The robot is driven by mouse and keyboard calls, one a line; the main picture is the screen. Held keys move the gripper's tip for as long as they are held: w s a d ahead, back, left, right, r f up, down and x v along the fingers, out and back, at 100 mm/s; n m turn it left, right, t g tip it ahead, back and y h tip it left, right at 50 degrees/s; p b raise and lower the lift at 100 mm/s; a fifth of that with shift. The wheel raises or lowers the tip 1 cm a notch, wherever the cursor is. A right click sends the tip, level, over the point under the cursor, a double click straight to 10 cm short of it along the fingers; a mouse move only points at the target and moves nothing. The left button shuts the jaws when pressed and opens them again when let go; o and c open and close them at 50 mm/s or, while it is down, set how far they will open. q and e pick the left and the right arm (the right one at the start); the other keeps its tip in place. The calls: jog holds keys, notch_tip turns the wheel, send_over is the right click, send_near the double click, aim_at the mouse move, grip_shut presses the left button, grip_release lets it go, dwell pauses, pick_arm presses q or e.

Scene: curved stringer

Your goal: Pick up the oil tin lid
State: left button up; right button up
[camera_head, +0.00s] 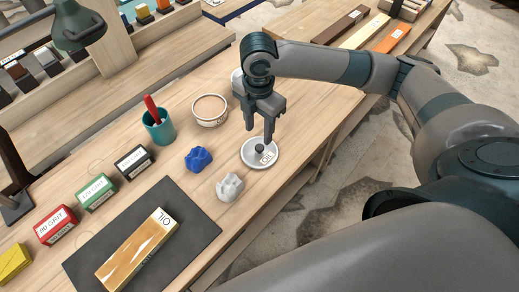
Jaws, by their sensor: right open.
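The oil tin lid (251,161) is a round, pale metal disc with a dark knob in its middle and an OIL label. It lies flat on the wooden bench near the bench's right edge. My right gripper (259,136) points down over the lid, its two fingers apart and nothing held between them. The fingertips are close to the knob; I cannot tell whether they touch the lid. My left gripper is not in view.
A round open container (210,109) stands left of my right gripper. A blue lump (198,159) and a white lump (230,187) lie nearby. A teal cup (158,128), grit boxes (96,193) and a dark mat (196,217) bearing an OIL-marked block (139,249) are further left.

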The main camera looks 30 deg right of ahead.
aim_at(260, 147)
jog(key=shift+f, duration=1.05)
jog(key=shift+f+p, duration=0.4)
jog(key=shift+f, duration=0.1)
notch_tip(260, 147, down, 3)
jog(key=shift+d+f+p, duration=0.1)
jog(key=shift+d+p, duration=0.05)
jog(key=shift+p, duration=0.35)
jog(key=shift+f, duration=0.5)
grip_shut()
